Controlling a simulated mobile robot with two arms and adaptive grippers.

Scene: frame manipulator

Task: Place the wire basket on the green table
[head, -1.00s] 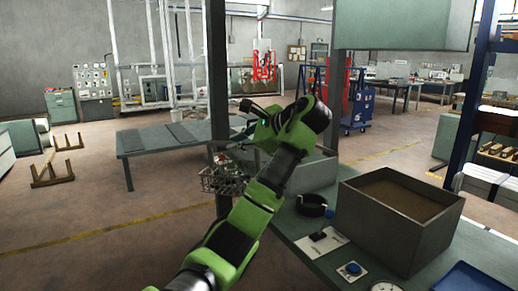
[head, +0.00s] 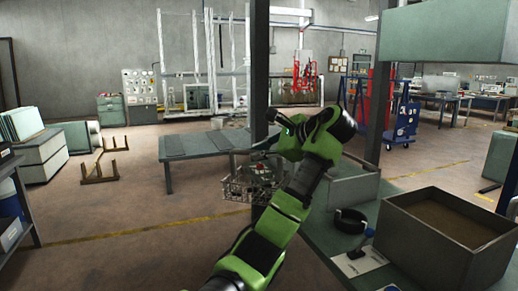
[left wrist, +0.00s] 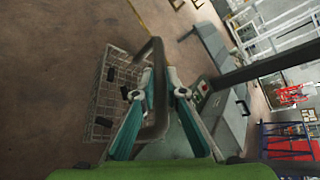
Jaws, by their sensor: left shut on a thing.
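The wire basket (head: 240,187) hangs from my left gripper (head: 264,147) in the head view, to the left of a dark post. My left gripper (left wrist: 158,84) is shut on the basket's curved handle (left wrist: 160,55) in the left wrist view. The wire mesh (left wrist: 112,88) lies beyond the fingers, with a few dark items in it. A long grey-green table (head: 200,147) stands farther back in the head view, behind the basket and to its left. The basket is clear of it. My right gripper is not in view.
A grey-green workbench (head: 325,222) at the right holds a large open box (head: 455,240), a dark ring (head: 350,221) and a blue-knobbed device. The dark post (head: 259,70) rises close behind my left gripper. Open floor lies at the left, with a wooden frame (head: 100,170) on it.

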